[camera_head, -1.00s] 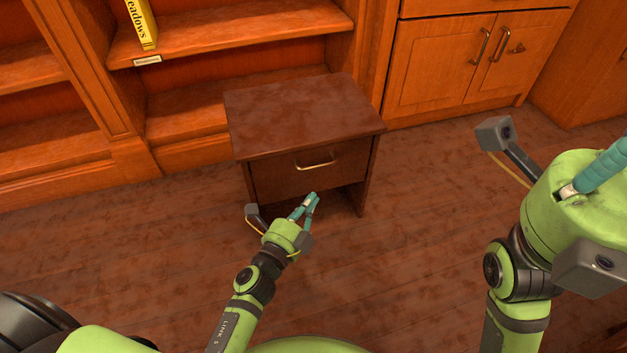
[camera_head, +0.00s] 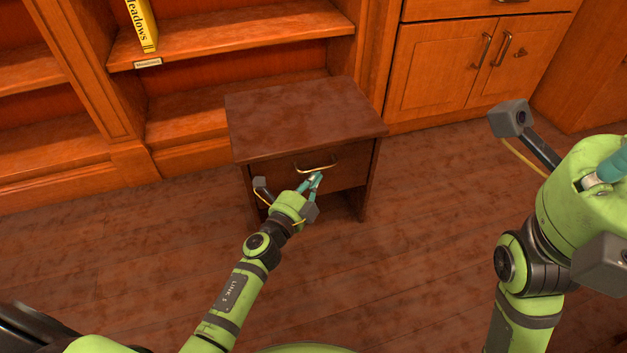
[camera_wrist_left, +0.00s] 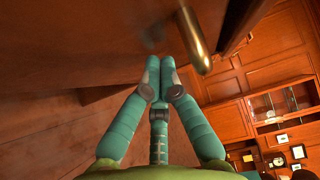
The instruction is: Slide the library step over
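The library step (camera_head: 300,118) is a dark brown, box-like piece with a flat top and side panels. It stands on the floor before the shelves, with a brass handle (camera_head: 316,169) on its front. My left gripper (camera_head: 316,178) is at the step's front, just below the handle, and covers part of the front panel. In the left wrist view its fingertips (camera_wrist_left: 159,70) are together with nothing between them, and the brass handle (camera_wrist_left: 196,42) is beside them, apart. My right gripper (camera_head: 608,168) is cut off at the right edge, its fingertips out of sight.
A bookcase (camera_head: 230,45) with a yellow book (camera_head: 141,25) stands behind the step. A cupboard (camera_head: 440,75) with two door handles is at the back right. The wooden floor (camera_head: 420,195) is bare to the right of the step and in front.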

